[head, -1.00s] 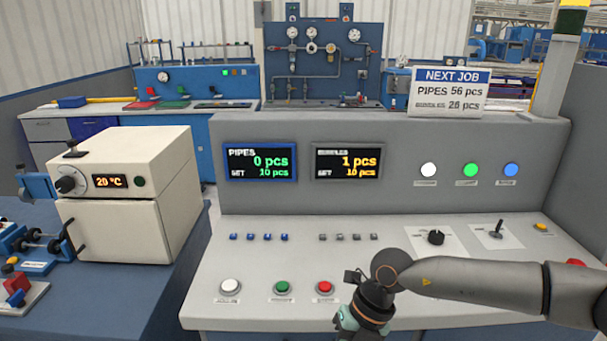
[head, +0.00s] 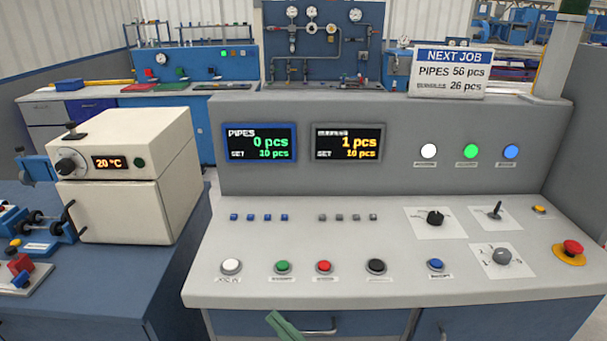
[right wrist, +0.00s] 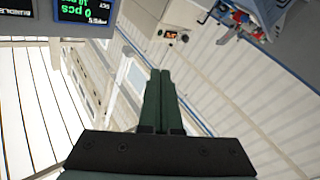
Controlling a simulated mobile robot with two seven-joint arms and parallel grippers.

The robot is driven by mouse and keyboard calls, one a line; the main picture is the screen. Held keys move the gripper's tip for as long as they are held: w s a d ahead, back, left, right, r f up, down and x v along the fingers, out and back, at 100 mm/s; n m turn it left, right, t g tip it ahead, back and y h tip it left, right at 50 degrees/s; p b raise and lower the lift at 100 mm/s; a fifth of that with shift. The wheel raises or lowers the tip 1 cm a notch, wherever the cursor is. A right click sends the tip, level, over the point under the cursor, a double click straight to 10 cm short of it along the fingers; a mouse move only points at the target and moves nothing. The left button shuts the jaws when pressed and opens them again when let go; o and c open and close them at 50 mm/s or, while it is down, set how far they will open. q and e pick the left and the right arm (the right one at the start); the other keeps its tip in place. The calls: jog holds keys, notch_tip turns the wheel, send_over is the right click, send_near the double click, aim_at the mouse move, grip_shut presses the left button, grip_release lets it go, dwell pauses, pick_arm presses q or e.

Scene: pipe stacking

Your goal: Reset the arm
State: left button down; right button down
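The control console (head: 400,285) fills the middle of the head view. Only the green tip of my right gripper (head: 285,326) shows, low in front of the console's drawer front and clear of the buttons. In the right wrist view its two dark green fingers (right wrist: 163,103) lie side by side, shut with nothing between them. The rest of my right arm is out of the head view. My left gripper is in neither view.
A cream oven (head: 125,190) stands on the left bench. The console top is clear of my arm.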

jog(key=s+d+f+m+h, duration=0.4)
jog(key=d+f+m+h, duration=0.4)
jog(key=d+f, duration=0.5)
jog(key=s+d+f+m+g+h, duration=0.3)
jog(key=s+d+f, duration=0.4)
jog(key=s+f, duration=0.4)
jog(key=shift+d+f+g+h, duration=0.15)
jog(key=shift+d+g+h, duration=0.25)
jog(key=shift+g, duration=0.5)
